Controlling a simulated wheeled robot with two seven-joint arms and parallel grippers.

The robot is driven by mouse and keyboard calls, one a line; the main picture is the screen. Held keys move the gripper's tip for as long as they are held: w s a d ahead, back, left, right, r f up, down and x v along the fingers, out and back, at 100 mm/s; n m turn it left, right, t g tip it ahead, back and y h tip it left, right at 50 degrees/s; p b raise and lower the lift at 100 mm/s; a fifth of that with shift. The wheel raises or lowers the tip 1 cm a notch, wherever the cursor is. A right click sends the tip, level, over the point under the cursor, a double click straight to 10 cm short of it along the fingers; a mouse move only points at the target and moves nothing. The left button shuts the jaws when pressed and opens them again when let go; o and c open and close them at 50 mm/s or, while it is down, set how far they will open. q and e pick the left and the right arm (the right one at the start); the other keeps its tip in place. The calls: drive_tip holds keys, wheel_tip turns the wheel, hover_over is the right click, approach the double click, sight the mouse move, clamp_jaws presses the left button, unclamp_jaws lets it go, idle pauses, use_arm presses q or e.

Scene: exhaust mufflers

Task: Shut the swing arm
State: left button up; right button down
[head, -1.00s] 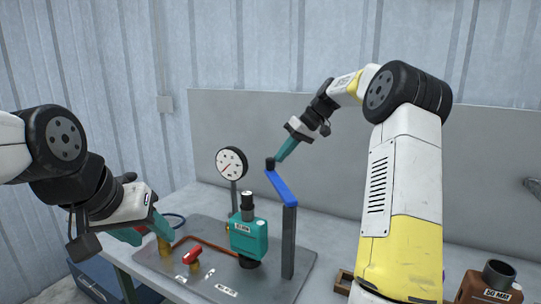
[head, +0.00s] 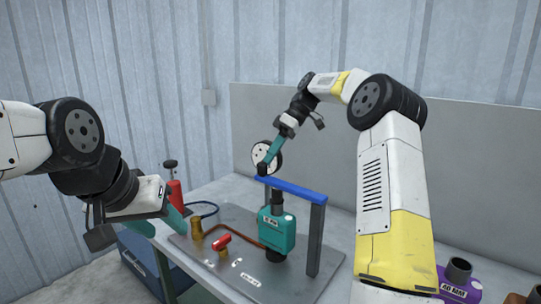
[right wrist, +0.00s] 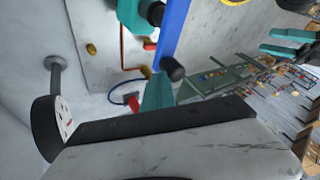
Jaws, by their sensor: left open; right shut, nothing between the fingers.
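The swing arm is a blue bar (head: 292,188) on top of a grey post (head: 316,240), with a black knob (head: 263,169) at its free end. The bar reaches left from the post and passes above the teal muffler (head: 276,230) and its dark upper pipe. My right gripper (head: 268,158) is shut and empty, its teal fingers at the knob; in the right wrist view the knob (right wrist: 172,68) sits just beyond the fingertips. I cannot tell whether they touch. My left gripper (head: 168,220) is open and empty, left of the brass fitting (head: 196,228).
A grey base plate (head: 205,258) carries the post, muffler, red-handled valve (head: 222,241) and copper pipe. A red extinguisher-like object (head: 175,190) is at the left. A purple labelled part (head: 458,282) lies at the lower right.

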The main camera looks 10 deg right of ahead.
drive_tip(key=shift+s+a+n, duration=0.3)
drive_tip(key=shift+s+a, duration=0.05)
drive_tip(key=shift+a, duration=0.15)
drive_tip(key=shift+g, duration=0.3)
drive_tip(key=v, duration=0.7)
drive_tip(key=s+a+r+m+t+h, duration=0.1)
drive_tip(key=s+r+m+t+h, duration=0.15)
drive_tip(key=s, duration=0.45)
drive_tip(key=s+a+r+m+t+h, duration=0.1)
drive_tip(key=s+r+m+t, duration=0.2)
drive_tip(key=s, duration=0.4)
drive_tip(key=s+d+f+m+t, duration=0.2)
drive_tip(key=s+f+m, duration=0.2)
drive_tip(key=s, duration=0.5)
drive_tip(key=s+d+f+m+t+h, duration=0.1)
drive_tip(key=s+d+f+m+t, duration=0.1)
drive_tip(key=s+f, duration=0.5)
drive_tip(key=s+m, duration=0.1)
drive_tip(key=s, duration=0.1)
drive_tip(key=shift+s+d+f+m, duration=0.2)
drive_tip(key=shift+s+f+m, duration=0.05)
drive_tip(key=shift+s+m, duration=0.1)
